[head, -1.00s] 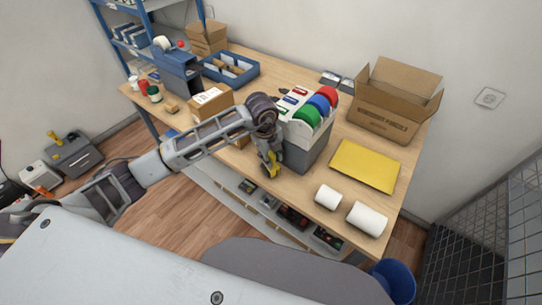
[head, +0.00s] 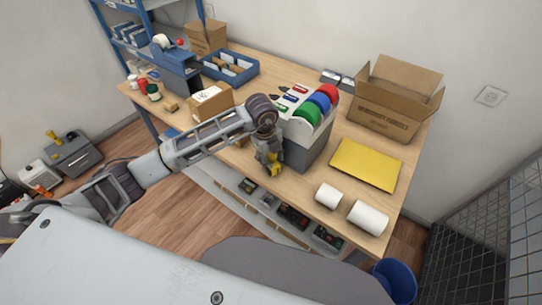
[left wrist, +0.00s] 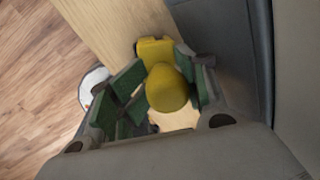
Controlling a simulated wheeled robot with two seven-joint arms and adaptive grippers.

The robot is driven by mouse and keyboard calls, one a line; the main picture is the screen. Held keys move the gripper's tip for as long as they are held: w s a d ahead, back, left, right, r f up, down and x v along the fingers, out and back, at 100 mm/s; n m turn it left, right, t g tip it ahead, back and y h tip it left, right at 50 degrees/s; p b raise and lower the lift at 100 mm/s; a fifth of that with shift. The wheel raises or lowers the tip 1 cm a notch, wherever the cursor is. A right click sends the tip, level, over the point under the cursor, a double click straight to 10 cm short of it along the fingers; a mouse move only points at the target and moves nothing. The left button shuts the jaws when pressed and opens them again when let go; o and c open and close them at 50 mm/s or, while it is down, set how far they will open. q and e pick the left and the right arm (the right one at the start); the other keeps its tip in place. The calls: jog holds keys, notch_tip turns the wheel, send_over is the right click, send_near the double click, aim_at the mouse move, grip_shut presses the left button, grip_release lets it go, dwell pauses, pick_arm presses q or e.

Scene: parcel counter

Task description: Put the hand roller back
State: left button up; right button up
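The hand roller is a yellow tool (head: 274,168), seen at the front edge of the table (head: 330,150). In the left wrist view its rounded yellow end (left wrist: 167,88) sits between the green finger pads, with a yellow block-like part (left wrist: 153,50) beyond. My left gripper (head: 268,160) appears shut on it, just left of the grey dispenser. The fingers hide part of the tool, and I cannot tell whether it touches the table. My right gripper is in neither view.
The grey dispenser (head: 307,152) with green, blue and red rolls stands close to the right of the gripper. A carton (head: 212,103) is behind the arm. A yellow envelope (head: 366,164) and two white rolls (head: 367,218) lie to the right. An open box (head: 385,118) stands farther back.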

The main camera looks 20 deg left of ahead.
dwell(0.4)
pick_arm(q)
jog(key=shift+r+p, duration=0.5)
jog(key=shift+r, duration=0.1)
notch_tip(320, 180, up, 12)
jog(key=s+a+b, duration=0.1)
jog(key=b, duration=0.1)
